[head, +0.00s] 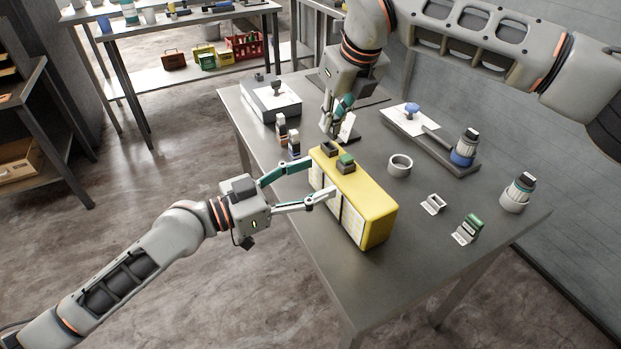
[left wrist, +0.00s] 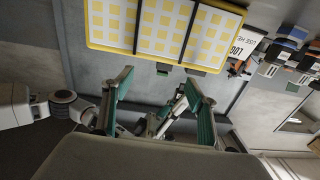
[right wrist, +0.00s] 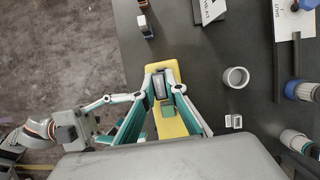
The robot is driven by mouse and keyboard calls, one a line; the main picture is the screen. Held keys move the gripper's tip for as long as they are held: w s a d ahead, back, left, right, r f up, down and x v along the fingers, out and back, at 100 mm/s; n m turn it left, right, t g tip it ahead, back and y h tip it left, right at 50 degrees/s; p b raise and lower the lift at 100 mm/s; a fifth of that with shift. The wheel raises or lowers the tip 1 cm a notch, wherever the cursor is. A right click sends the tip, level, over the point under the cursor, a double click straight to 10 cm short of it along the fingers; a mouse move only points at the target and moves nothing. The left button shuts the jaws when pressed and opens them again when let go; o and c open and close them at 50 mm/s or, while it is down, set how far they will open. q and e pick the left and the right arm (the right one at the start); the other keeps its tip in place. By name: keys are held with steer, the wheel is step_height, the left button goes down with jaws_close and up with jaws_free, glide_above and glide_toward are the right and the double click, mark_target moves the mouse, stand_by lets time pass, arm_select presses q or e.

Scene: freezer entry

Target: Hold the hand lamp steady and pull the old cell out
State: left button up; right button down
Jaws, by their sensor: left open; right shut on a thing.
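The yellow hand lamp (head: 378,212) is a long box on the grey table, with a pale grid panel on its left side. It also shows in the left wrist view (left wrist: 164,48) and right wrist view (right wrist: 172,128). On its top are a dark rectangular piece (head: 328,149) and a green-topped block (head: 346,160). My left gripper (head: 320,180) is open at the panel side, fingertips close to it; contact is unclear. My right gripper (right wrist: 159,75) is over the lamp's far end, shut on the dark piece (right wrist: 160,87). Its fingers partly hide how that piece sits.
A grey ring (head: 400,165), a small white stand (head: 433,204), a green-topped cell (head: 470,228) and a white jar (head: 517,194) stand right of the lamp. Dark cells (head: 294,145) and a white card (head: 347,127) stand behind it. The table's near right is clear.

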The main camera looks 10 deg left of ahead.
arm_select(q)
steer(key=v, duration=1.2)
stand_by(0.3)
stand_by(0.4)
steer(key=shift+s, duration=0.1)
